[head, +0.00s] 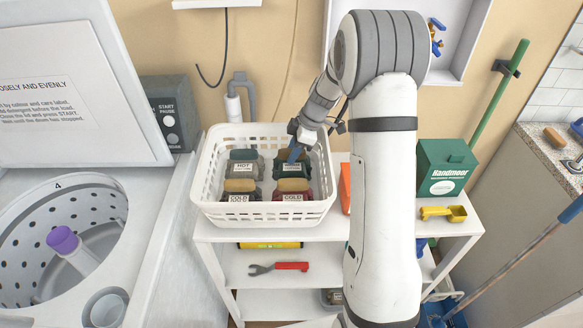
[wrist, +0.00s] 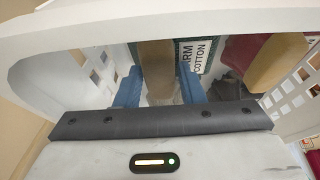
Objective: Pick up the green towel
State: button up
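A white basket (head: 262,212) stands on a white shelf unit and holds several labelled bundles. The dark green bundle (head: 289,171) is at its back right. In the wrist view the green shows around a label reading "WARM COTTON" (wrist: 196,56). My gripper (head: 296,153) reaches down into the basket at this bundle. In the wrist view, the blue fingers of my gripper (wrist: 162,88) stand on either side of a tan piece (wrist: 157,62) beside the label. Whether they press on it is not clear. The bundle's lower part is hidden.
Close neighbours are a grey bundle labelled "HOT" (head: 243,155), a dark "COLD" bundle (head: 240,187) and a red "COLD" bundle (head: 293,187). The basket wall (wrist: 60,35) is close around my gripper. The washer (head: 62,240) is left.

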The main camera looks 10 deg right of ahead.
grip_shut()
dwell(0.6)
